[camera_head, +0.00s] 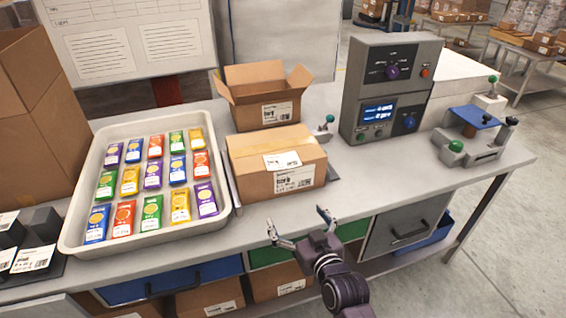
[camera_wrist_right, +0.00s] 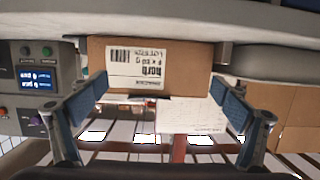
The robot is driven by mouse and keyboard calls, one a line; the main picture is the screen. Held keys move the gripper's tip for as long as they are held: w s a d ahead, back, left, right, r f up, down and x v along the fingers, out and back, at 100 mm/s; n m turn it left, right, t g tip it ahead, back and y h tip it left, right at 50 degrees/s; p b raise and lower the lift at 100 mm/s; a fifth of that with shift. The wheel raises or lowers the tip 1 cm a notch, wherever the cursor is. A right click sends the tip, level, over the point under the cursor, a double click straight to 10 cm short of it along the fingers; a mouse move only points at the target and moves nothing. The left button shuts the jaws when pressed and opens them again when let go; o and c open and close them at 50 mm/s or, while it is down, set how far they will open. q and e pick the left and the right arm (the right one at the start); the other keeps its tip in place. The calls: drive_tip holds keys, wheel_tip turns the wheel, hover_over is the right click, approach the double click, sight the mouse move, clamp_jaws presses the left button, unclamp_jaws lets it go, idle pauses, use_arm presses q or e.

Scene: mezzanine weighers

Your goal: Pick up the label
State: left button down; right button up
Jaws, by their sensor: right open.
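A white label (camera_head: 283,161) with a barcode lies on top of a closed brown cardboard box (camera_head: 249,183) in the middle of the bench. The box also has a printed label (camera_head: 295,179) on its front face, which shows upside down in the right wrist view (camera_wrist_right: 137,66). My right gripper (camera_head: 298,222) is open and empty, in front of the box near the bench's front edge. In the right wrist view its two fingers (camera_wrist_right: 162,106) stand wide apart, with the box beyond them. My left gripper is not in view.
A pale tray (camera_head: 75,205) of colourful packets stands left of the box. An open carton (camera_head: 247,114) stands behind it. A grey control unit (camera_head: 386,88) and a device with a green knob (camera_head: 470,153) are to the right. More labels (camera_head: 33,258) lie at the left.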

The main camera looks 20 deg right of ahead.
sight(285, 169)
drive_tip(key=w+r+t, duration=0.1)
drive_tip(key=w+r, duration=0.1)
drive_tip(key=w, duration=0.2)
drive_tip(key=w+r+t+h+p, duration=0.1)
drive_tip(key=w+r, duration=0.1)
drive_tip(key=w, duration=0.1)
drive_tip(key=w+r+m+p, duration=0.1)
drive_tip(key=w, duration=0.3)
drive_tip(key=shift+w+d+r+t, duration=0.35)
drive_tip(key=shift+d+r+t, duration=0.05)
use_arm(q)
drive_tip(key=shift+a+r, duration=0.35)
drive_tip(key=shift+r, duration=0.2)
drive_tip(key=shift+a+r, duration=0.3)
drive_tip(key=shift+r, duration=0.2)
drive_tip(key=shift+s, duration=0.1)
use_arm(e)
drive_tip(key=shift+c, duration=0.5)
drive_tip(key=c, duration=0.7)
